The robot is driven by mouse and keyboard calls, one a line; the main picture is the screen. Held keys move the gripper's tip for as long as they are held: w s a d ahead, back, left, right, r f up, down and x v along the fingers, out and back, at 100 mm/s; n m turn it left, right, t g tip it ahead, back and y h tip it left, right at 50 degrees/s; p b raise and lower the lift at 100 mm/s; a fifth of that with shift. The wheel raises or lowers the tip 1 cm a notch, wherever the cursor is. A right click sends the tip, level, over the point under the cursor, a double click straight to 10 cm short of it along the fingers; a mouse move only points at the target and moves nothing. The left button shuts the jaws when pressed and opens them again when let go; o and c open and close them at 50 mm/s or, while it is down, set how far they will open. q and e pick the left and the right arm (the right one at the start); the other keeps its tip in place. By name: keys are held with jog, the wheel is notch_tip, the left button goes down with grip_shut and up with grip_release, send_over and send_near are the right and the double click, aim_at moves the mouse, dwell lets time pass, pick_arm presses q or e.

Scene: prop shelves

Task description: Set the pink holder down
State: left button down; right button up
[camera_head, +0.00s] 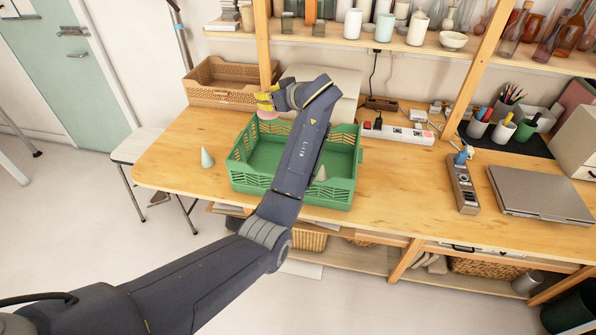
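The pink holder (268,115) shows as a small pink patch just below the yellow fingertips of my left gripper (264,102). The fingers appear closed on it, and most of it is hidden by them. It is at the back left of the green crate (243,178), near its back rim. I cannot tell its exact height above the table. My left arm crosses over the crate and hides part of its inside. My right gripper is not in view.
A pale cone (207,158) stands on the table left of the crate, and another grey cone (321,173) shows in the crate. A brown basket (222,82) is behind. A power strip (398,133), a control box (462,184) and a laptop (540,192) lie to the right.

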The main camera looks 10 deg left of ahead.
pick_arm(q)
jog(key=shift+s+a+f+n+g+y, duration=0.15)
jog(key=shift+n+g+y, duration=0.25)
jog(key=shift+n+g, duration=0.2)
jog(key=shift+s+a+r+n+g+y, duration=0.15)
jog(key=shift+n+g+y, duration=0.25)
jog(key=shift+n+g, duration=0.2)
jog(key=shift+s+a+f+n+g+y, duration=0.1)
jog(key=shift+s+n+g+y, duration=0.2)
jog(key=shift+n+g, duration=0.25)
jog(key=shift+s+a+f+n+g+y, duration=0.1)
jog(key=shift+s+n+g+y, duration=0.1)
jog(key=shift+s+n+g, duration=0.25)
jog(key=shift+f+g, duration=0.15)
jog(key=shift+g, duration=0.15)
jog(key=shift+n, duration=0.3)
notch_tip(320, 180, down, 20)
jog(key=shift+s+a+r, duration=0.1)
jog(key=shift+r, duration=0.05)
jog(key=shift+f, duration=0.6)
jog(key=c, duration=1.1)
grip_release()
jog(key=shift+r, duration=0.15)
jog(key=shift+r, duration=0.5)
jog(key=shift+v, duration=2.75)
